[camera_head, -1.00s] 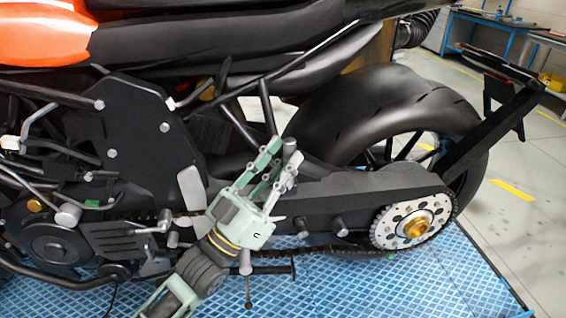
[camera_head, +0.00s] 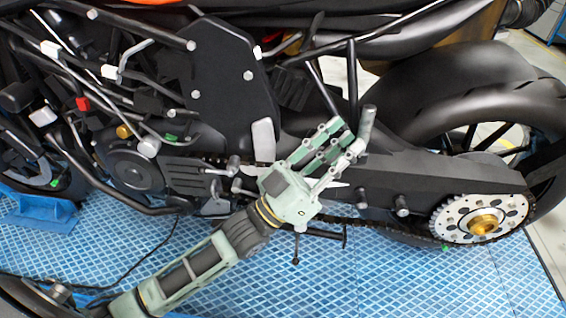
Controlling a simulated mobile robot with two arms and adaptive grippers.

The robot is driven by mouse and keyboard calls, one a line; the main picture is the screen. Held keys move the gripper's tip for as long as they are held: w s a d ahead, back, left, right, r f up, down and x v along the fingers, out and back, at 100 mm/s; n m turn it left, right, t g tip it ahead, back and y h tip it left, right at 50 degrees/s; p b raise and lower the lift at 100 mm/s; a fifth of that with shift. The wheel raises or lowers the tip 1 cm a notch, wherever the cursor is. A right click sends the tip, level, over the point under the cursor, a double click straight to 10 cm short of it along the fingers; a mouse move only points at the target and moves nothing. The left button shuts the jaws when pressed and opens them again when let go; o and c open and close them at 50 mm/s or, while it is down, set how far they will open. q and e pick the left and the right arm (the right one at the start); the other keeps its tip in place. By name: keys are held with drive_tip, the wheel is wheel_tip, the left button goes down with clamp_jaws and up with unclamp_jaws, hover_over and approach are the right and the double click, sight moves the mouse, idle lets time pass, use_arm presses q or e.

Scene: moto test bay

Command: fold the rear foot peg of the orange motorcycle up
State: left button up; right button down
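The orange motorcycle's side fills the head view, with a strip of orange bodywork (camera_head: 150,2) at the top edge. A short grey cylinder, which looks like the rear foot peg (camera_head: 367,124), stands nearly upright in front of the swingarm (camera_head: 430,178). My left gripper (camera_head: 350,136) reaches up to it from the lower left. Its two fingers are apart, with the peg at the tip of the lower right finger. I cannot tell whether they touch. The peg's lower end and hinge are partly hidden by that fingertip. My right gripper is not in view.
The rear sprocket (camera_head: 483,220) and chain are right of the gripper, and the rear wheel (camera_head: 475,95) is behind. A black frame plate (camera_head: 222,85) is up and left. A thin stand (camera_head: 297,247) hangs below. The blue grid platform (camera_head: 400,285) has bare room in front.

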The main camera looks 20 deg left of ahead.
use_arm(q)
drive_tip(key=s+a, duration=0.8)
drive_tip(key=s, duration=0.1)
drive_tip(key=shift+s+f, duration=0.15)
drive_tip(key=shift+s, duration=0.15)
drive_tip(key=shift+a, duration=0.1)
